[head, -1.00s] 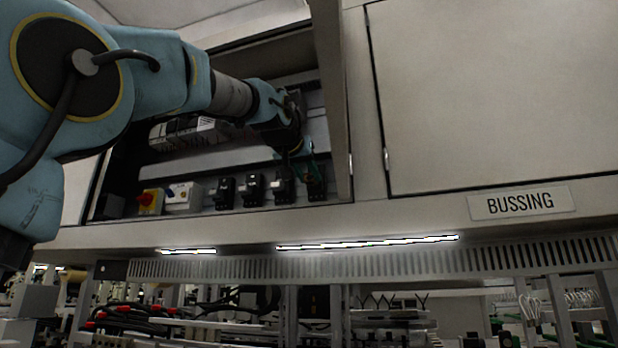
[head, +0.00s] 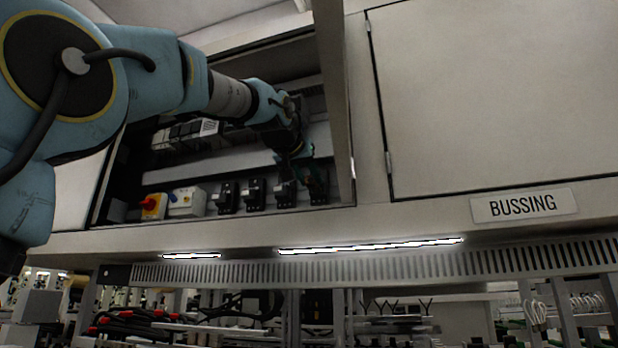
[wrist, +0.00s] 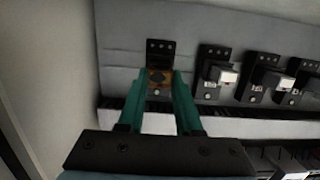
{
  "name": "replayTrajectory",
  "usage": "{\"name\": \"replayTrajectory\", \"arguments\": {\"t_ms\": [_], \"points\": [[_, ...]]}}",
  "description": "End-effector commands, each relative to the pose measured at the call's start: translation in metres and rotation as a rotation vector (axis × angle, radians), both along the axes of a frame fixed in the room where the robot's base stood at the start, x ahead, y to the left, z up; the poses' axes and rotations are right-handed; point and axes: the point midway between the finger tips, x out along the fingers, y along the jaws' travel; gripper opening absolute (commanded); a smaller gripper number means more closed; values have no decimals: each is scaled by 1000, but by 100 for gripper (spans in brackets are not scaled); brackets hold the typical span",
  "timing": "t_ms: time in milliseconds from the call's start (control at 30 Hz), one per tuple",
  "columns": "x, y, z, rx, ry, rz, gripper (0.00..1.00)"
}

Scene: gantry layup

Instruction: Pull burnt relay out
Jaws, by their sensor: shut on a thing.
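The burnt relay (wrist: 158,80) has a scorched brown face and sits between my gripper's green fingers in the wrist view. A black socket with a row of holes (wrist: 160,48) shows just behind and above it. My gripper (wrist: 160,88) is shut on the relay; in the head view my gripper (head: 308,168) is at the right end of the lower row in the open cabinet. Whether the relay is fully seated or partly out of its socket cannot be told. My fingers hide its sides.
Several black relays (wrist: 217,75) with light fronts stand in the row beside it. A red and yellow switch (head: 153,206) is at the row's left end. The cabinet's upright right edge (head: 336,100) is close to my gripper. A closed panel (head: 480,95) lies further right.

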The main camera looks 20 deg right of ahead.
Motion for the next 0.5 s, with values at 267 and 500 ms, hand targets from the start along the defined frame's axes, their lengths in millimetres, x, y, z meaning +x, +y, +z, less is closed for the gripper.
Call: {"name": "replayTrajectory", "arguments": {"t_ms": [267, 500], "points": [[-8, 7, -1, -1, -1, 0, 0], [-18, 17, -1, -1, -1, 0, 0]]}}
